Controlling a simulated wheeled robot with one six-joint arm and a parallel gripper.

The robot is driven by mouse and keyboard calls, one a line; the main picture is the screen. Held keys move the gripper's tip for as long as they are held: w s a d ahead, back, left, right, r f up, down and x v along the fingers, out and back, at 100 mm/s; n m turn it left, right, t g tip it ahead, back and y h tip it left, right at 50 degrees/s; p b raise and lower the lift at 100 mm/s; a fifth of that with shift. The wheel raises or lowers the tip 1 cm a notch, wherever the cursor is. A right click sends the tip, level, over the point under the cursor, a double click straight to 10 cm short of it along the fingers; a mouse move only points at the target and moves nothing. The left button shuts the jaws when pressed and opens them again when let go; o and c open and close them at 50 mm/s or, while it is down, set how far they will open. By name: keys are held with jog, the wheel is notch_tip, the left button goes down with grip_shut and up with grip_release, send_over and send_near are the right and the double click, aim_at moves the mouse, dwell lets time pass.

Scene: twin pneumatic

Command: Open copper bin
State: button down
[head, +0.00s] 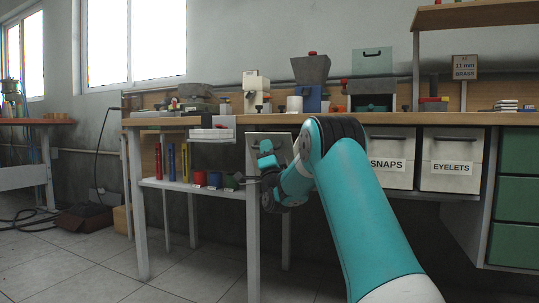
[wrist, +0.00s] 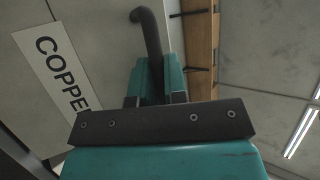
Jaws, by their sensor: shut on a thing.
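The copper bin shows in the wrist view as a pale grey front (wrist: 104,40) with a white label reading COPPE, its end cut off by my gripper. Its dark bar handle (wrist: 147,28) runs between the teal fingers of my gripper (wrist: 157,84), which is shut on it. In the head view the bin's pale front (head: 284,143) sits under the bench, mostly hidden behind my teal arm. My gripper (head: 268,160) is at that front. Its fingertips are small there, and I cannot tell how far the bin stands out.
Bins labelled SNAPS (head: 391,164) and EYELETS (head: 451,167) hang to the right. A bench leg (head: 253,225) stands just beside my gripper. A low shelf (head: 190,185) with coloured binders and small blocks is at left. The tiled floor at front left is clear.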

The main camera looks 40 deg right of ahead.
jog(key=shift+s+a+f+b, duration=0.25)
jog(key=shift+a+f, duration=0.1)
jog(key=shift+f, duration=0.15)
jog(key=shift+s+a+f+b, duration=0.1)
jog(key=shift+a+f+b, duration=0.15)
jog(key=shift+a+f, duration=0.25)
jog(key=shift+s+a+f+b, duration=0.2)
jog(key=shift+a+f+b, duration=0.05)
jog(key=shift+f, duration=0.3)
jog(key=c, duration=1.5)
grip_release()
jog(key=shift+o, duration=0.2)
jog(key=shift+a, duration=0.1)
jog(key=b+v, duration=0.6)
jog(key=v, duration=1.1)
jog(key=shift+f, duration=0.2)
